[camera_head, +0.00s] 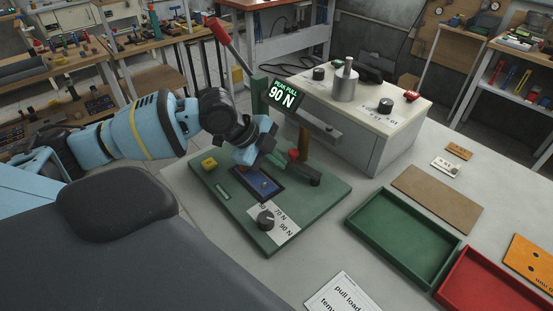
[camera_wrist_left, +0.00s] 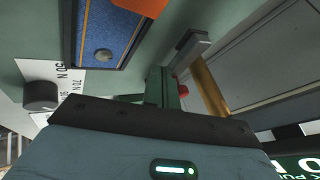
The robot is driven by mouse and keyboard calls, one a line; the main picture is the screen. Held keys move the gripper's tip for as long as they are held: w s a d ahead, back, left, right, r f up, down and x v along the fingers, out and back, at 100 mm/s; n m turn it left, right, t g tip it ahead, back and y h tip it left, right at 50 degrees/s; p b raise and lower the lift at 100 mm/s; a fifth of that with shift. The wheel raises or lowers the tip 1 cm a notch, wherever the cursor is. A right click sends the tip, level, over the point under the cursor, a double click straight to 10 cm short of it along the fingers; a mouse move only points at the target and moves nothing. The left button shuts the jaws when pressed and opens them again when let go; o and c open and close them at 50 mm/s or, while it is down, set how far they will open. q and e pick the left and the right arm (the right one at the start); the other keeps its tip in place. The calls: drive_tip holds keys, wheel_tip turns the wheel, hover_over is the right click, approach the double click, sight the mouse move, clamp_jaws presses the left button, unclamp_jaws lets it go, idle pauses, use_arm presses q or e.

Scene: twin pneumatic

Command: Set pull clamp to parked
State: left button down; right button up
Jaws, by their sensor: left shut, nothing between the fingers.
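The green pull fixture (camera_head: 324,200) stands on the bench with a blue pad (camera_head: 257,185) set in its base. Its display (camera_head: 283,94) reads "PEAK PULL 90 N". A lever with a red handle (camera_head: 218,33) rises at its upper left. A red knob (camera_head: 293,155) sits on a dark arm near a brass post (camera_head: 304,139); which part is the pull clamp I cannot tell for sure. My left gripper (camera_head: 250,157) is shut and empty above the pad, partly hiding it. The left wrist view shows the blue pad (camera_wrist_left: 92,30), brass post (camera_wrist_left: 210,88) and red knob (camera_wrist_left: 183,91). My right gripper is out of view.
A black dial (camera_head: 266,220) sits on the 50/70/90 N plate. A yellow block (camera_head: 209,163) is at the base's left. A grey console (camera_head: 378,147) stands behind. A green tray (camera_head: 362,232), a red tray (camera_head: 444,287) and a brown mat (camera_head: 435,194) lie to the right.

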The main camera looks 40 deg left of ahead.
sight(284, 156)
use_arm(q)
drive_tip(key=shift+w, duration=0.1)
drive_tip(key=shift+w+a+r+m+g+h, duration=0.1)
drive_tip(key=shift+w+a+m+g+h, duration=0.1)
drive_tip(key=shift+w+m+g+h, duration=0.3)
drive_tip(key=shift+w+a+r+p, duration=0.1)
drive_tip(key=shift+w+p, duration=0.25)
drive_tip(key=shift+w, duration=1)
drive_tip(key=shift+f, duration=0.2)
drive_tip(key=shift+s, duration=0.1)
